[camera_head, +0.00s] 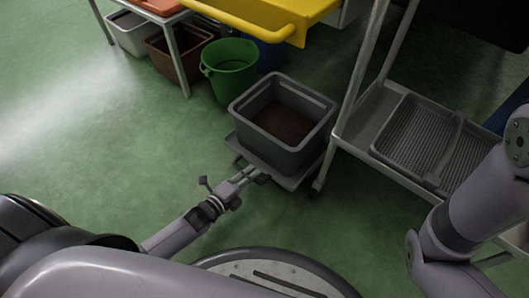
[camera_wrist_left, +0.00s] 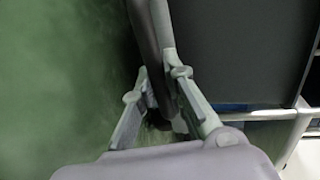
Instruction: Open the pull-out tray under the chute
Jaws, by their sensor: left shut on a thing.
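A flat grey tray (camera_head: 297,181) lies low over the floor, below the yellow chute (camera_head: 262,18). A grey square bin (camera_head: 262,137) with a dark brown inside stands on it and hides most of it. My left gripper (camera_head: 257,174) is at the tray's near left edge. In the left wrist view, its two fingers (camera_wrist_left: 158,88) are shut on a dark bar (camera_wrist_left: 147,38), seemingly the tray's handle. A dark grey panel (camera_wrist_left: 235,55) lies right of the bar. How far the tray is pulled out cannot be told. My right arm shows at the right, its gripper out of view.
A green bucket (camera_head: 232,68), a brown bin (camera_head: 178,57) and a whitish bin (camera_head: 131,33) stand behind, near a table. At the right, a grey ribbed tray (camera_head: 420,137) sits on a white-framed cart (camera_head: 345,133). Green floor at the left is clear.

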